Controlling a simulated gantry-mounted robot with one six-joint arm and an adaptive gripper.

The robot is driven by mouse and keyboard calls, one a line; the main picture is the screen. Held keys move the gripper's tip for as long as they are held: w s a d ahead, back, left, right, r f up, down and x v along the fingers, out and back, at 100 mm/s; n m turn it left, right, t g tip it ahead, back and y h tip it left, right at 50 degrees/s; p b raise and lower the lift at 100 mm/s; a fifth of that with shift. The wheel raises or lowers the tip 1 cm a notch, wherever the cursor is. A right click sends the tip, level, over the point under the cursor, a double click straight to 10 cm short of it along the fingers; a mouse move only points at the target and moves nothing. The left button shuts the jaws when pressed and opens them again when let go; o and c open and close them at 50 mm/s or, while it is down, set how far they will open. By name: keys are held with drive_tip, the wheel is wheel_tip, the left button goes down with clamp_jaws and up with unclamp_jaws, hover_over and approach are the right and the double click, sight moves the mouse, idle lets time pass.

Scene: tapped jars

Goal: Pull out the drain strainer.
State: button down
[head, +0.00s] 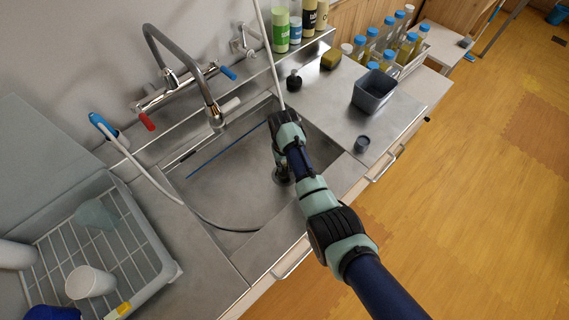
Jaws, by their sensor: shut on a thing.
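The drain strainer (281,178) shows in the head view as a small round metal piece at the right side of the steel sink basin (225,185). My gripper (283,165) points down into the basin, directly over the strainer, and is shut on it. My wrist and forearm cover most of the fingers, so the exact grip is hidden. I cannot tell whether the strainer sits in the drain or is raised from it.
A curved faucet (213,112) reaches over the basin from behind. A dish rack (120,250) stands left; a dark tub (374,92) and bottles (388,40) stand right.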

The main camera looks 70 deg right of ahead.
wheel_tip(320, 180, up, 6)
drive_tip(key=p, duration=0.6)
drive_tip(key=shift+r, duration=0.25)
drive_tip(key=shift+f, duration=0.15)
